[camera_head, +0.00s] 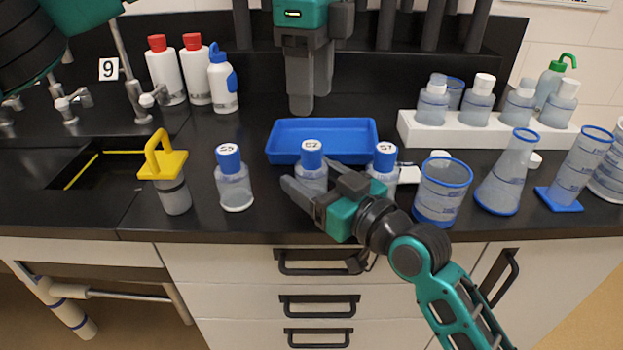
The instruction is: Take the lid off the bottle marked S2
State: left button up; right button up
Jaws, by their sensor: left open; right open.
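The bottle marked S2 (311,177) stands upright on the black counter, a clear bottle with its blue lid (312,152) on top. My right gripper (306,180) reaches in from the lower right, open, with its fingers around the bottle's body below the lid; I cannot tell whether they touch it. Part of the lower body is hidden by the gripper. My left gripper (300,108) points down behind the bottle, near the back edge of the blue tray, open and empty.
Similar blue-lidded bottles stand left (235,187) and right (385,165) of it. A blue tray (355,130) lies behind. A beaker (441,190) and flask (505,175) are at right, a yellow-handled container (172,190) and sink (95,180) at left.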

jog(key=shift+w+a, duration=0.25)
jog(key=shift+w, duration=0.05)
jog(key=shift+c, duration=0.2)
